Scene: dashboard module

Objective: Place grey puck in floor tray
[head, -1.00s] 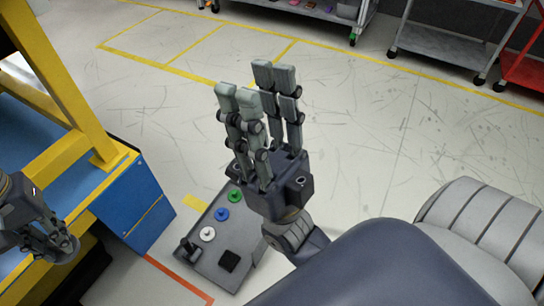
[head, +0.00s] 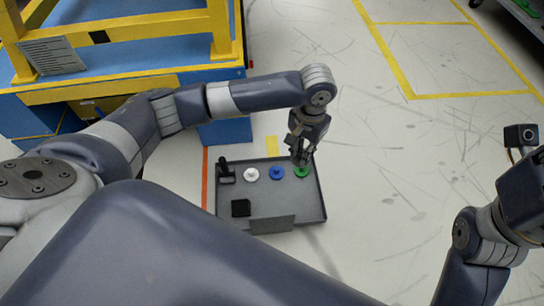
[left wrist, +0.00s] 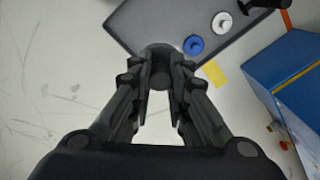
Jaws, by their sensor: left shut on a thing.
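The floor tray (head: 270,203) is a dark grey, shallow tray on the floor. A white puck (head: 251,174), a blue puck (head: 277,173) and a green puck (head: 302,172) stand in a row along its far side. My left gripper (head: 301,157) points down over the tray's right end, just above the green puck. In the left wrist view its fingers are shut on a dark grey round thing (left wrist: 160,54), apparently the grey puck. It hides the green puck there. Whether it touches anything below cannot be told. My right arm is at the right edge; its gripper is out of frame.
The tray also holds a black upright part (head: 225,172) at its left and a black block (head: 241,208). A yellow-framed blue workbench (head: 120,75) stands behind to the left. The floor right of the tray is clear.

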